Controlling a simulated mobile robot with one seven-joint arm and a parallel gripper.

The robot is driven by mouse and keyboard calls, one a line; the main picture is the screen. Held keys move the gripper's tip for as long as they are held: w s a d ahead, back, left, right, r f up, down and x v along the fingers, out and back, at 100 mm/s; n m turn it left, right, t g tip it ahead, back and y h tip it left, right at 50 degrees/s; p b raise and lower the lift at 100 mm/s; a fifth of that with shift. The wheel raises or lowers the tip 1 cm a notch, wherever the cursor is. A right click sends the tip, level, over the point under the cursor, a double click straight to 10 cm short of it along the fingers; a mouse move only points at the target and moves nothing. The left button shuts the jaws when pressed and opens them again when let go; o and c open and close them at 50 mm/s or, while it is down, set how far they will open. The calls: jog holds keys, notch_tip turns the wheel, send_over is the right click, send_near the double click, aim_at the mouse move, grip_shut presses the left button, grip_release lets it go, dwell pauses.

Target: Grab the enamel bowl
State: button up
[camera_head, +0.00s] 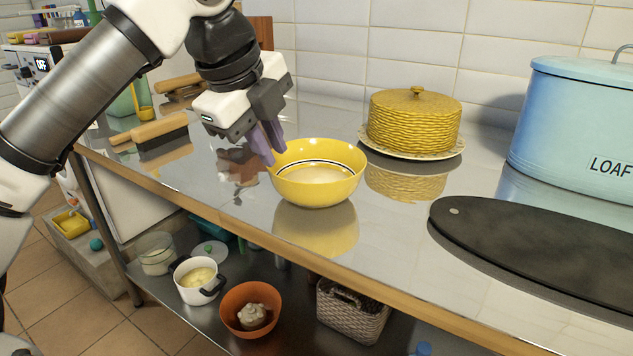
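My gripper (268,150) points down at the bowl's left rim. Its two purple fingers look close together and overlap the rim in the picture. I cannot tell whether they touch the bowl or have the rim between them.
A yellow woven-look cake cover on a plate (455,152) stands behind right. A dark board (540,240) and a blue loaf bin (570,120) are at right. Wooden-handled brushes (160,127) lie left. A white pot (197,288) and orange bowl (237,318) are below.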

aim_at(293, 194)
jog(key=b+x, duration=0.1)
jog(key=x, duration=1)
jog(key=shift+f, duration=0.1)
jog(key=shift+s, duration=0.1)
grip_shut()
jog(key=shift+r, duration=0.25)
